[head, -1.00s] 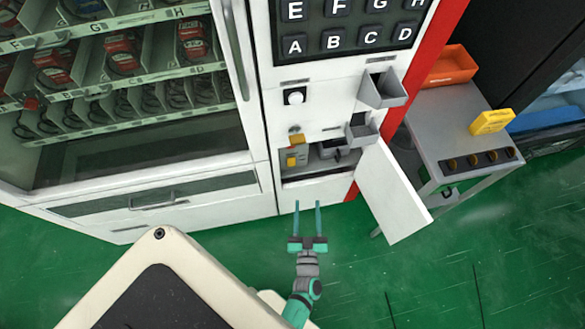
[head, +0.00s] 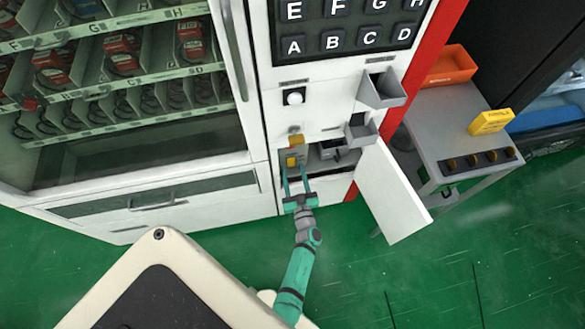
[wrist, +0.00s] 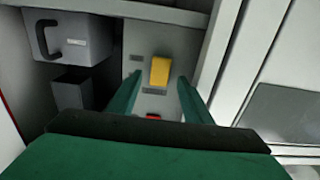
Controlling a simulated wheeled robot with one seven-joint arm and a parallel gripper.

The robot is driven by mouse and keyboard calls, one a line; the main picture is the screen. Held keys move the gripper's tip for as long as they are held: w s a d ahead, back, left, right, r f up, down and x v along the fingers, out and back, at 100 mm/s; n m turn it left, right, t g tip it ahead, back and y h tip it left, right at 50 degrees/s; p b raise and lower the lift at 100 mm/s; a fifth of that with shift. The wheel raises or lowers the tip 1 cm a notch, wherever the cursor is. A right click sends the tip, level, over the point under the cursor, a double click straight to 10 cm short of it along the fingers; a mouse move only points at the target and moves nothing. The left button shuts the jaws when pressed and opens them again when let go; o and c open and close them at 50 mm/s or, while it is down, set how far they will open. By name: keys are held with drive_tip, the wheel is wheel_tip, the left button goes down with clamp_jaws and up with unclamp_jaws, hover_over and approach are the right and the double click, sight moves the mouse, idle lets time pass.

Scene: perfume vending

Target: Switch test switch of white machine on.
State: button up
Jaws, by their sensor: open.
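The white vending machine (head: 268,75) stands ahead with its lower compartment open. Inside, on the left, is a grey switch panel with a yellow switch (head: 292,161); in the wrist view the yellow switch (wrist: 160,71) shows near the top of the panel (wrist: 137,45). A red part (wrist: 153,117) shows lower on the panel, partly hidden by my gripper. Which of these is the test switch I cannot read from the labels. My gripper (head: 296,180) is open and empty at the compartment mouth, its fingers pointing at the panel. In the wrist view the fingers lie below and beside the yellow switch.
The open white door (head: 392,192) hangs to the right of the compartment. A grey box with a black handle (wrist: 75,40) sits left of the panel in the wrist view. A grey table (head: 450,125) with a yellow item (head: 491,121) and an orange tray (head: 451,66) stands at the right.

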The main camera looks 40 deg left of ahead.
drive_tip(key=shift+x, duration=1.15)
drive_tip(key=c, duration=1.1)
drive_tip(key=shift+o, duration=0.2)
drive_tip(key=shift+s+a+f, duration=0.1)
drive_tip(key=shift+a+f, duration=0.05)
drive_tip(key=shift+f, duration=0.1)
drive_tip(key=shift+a+f+t+y, duration=0.1)
drive_tip(key=shift+f+t+y, duration=0.15)
drive_tip(key=shift+t+y, duration=0.65)
drive_tip(key=shift+s, duration=0.1)
